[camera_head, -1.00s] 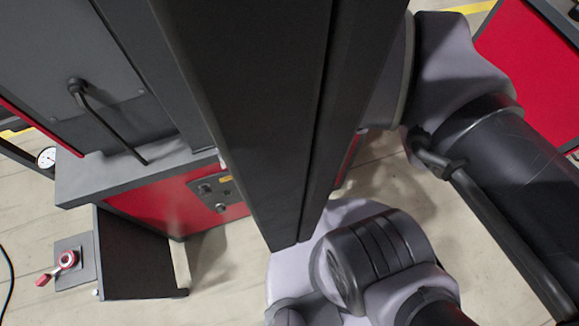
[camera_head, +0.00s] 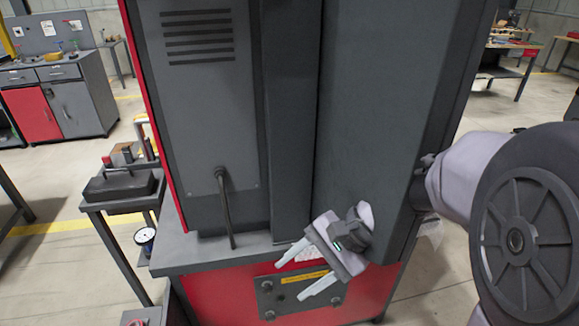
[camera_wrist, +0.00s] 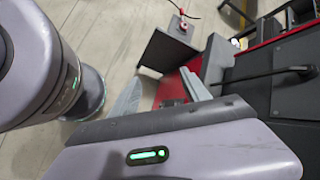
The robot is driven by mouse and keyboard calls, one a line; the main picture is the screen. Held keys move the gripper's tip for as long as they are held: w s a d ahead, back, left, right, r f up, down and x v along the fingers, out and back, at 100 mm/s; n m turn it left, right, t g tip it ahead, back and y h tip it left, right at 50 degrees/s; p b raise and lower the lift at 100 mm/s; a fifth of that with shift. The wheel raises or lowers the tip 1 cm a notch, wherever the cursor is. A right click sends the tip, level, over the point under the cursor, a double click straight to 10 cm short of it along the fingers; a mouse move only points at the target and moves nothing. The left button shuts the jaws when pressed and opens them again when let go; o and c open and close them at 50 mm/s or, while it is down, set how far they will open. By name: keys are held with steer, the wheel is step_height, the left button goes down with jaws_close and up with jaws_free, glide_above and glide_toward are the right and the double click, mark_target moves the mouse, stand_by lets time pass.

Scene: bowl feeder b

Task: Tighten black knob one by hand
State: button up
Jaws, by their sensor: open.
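A red front panel (camera_head: 230,298) carries a dark control plate (camera_head: 300,290) with a yellow label and several small round knobs. One knob (camera_head: 268,286) is at the plate's upper left, another knob (camera_head: 336,301) is at its lower right. They look dark grey, and I cannot tell which is black knob one. My gripper (camera_head: 289,281) is open, with two pale fingers pointing down-left in front of the plate. Nothing is between the fingers. In the wrist view my gripper (camera_wrist: 160,76) shows its spread fingers over the floor and red cabinet edge. No knob is clear there.
A grey cabinet (camera_head: 205,110) with a black handle (camera_head: 225,205) rises above a grey ledge (camera_head: 205,252). A side stand with a black case (camera_head: 120,186) is at the left. A workbench (camera_head: 55,95) is farther back. The wrist view shows a box with a red knob (camera_wrist: 183,25).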

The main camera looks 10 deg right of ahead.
steer(key=w+d+f+m+t+y+p, duration=0.25)
steer(key=w+d+f+m+t, duration=0.25)
steer(key=w+d+f+m, duration=0.3)
steer(key=w+d+f+m+t+y+p, duration=0.1)
steer(key=w+d+f+m+t+y, duration=0.2)
steer(key=w+d+f+m+t, duration=0.55)
steer(key=s+d+f+m+t+h+p, duration=0.15)
steer(key=s+f+m+h, duration=0.25)
steer(key=f, duration=0.4)
steer(key=s+d+f+m+t+h, duration=0.1)
steer(key=s+d+f+m+h, duration=0.3)
steer(key=f, duration=0.4)
steer(key=s+d+f+m+t+h+p, duration=0.1)
steer(key=s+f+m+h, duration=0.35)
steer(key=f, duration=0.35)
steer(key=w+a+b, duration=0.1)
steer(key=w+b, duration=0.5)
steer(key=w, duration=1)
steer(key=shift+w+f+n, duration=0.15)
steer(key=shift+w+n, duration=0.05)
steer(key=shift+n, duration=0.2)
steer(key=shift+c, duration=0.4)
steer(key=shift+b, duration=0.3)
jaws_close()
